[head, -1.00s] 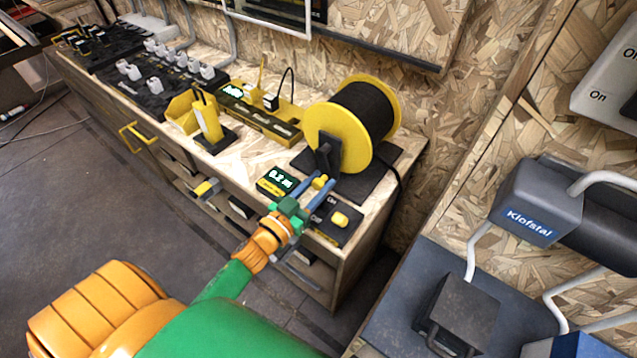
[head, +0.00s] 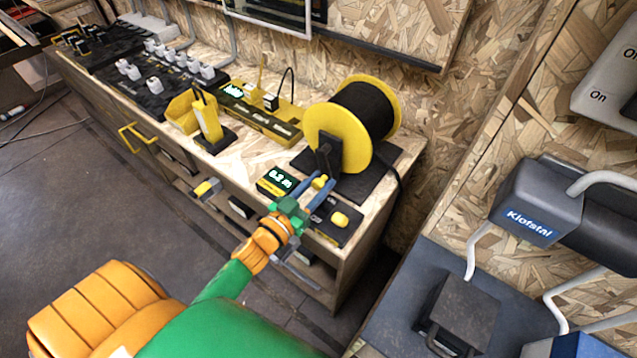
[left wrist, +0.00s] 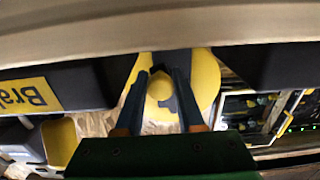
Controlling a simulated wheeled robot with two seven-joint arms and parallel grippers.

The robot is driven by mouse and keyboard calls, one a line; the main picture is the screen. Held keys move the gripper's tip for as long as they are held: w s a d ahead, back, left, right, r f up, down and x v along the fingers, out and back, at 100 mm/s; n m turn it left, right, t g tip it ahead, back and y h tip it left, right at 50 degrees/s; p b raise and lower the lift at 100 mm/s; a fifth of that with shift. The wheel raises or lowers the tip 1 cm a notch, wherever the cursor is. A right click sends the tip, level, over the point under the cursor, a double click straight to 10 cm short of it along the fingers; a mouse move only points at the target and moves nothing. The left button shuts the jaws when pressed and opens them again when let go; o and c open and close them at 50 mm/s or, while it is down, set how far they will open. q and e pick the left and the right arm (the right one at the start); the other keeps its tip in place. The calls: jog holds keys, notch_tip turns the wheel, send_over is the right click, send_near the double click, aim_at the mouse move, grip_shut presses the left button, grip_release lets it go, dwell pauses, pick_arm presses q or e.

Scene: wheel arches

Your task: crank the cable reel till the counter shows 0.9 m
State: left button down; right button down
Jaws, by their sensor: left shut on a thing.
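The cable reel (head: 338,127) has yellow flanges and a black cable drum, and stands on a dark base at the right end of the workbench. The counter (head: 277,181) in front of it reads 0.2 m. My left gripper (head: 319,186) is shut on the yellow crank knob (head: 318,182) at the reel's front. In the left wrist view the round knob (left wrist: 160,86) sits between the two blue fingers, with the yellow reel flange (left wrist: 205,80) behind it. The crank arm is mostly hidden. My right gripper is not in view.
A dark box with a yellow button (head: 340,219) sits just right of my left gripper. A yellow handheld device (head: 208,122) and a yellow bin (head: 182,112) stand left on the workbench (head: 262,150). A grey Klofstal unit (head: 537,205) is at the right.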

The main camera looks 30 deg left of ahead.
pick_arm(q)
jog(key=shift+a, duration=0.1)
dwell(0.3)
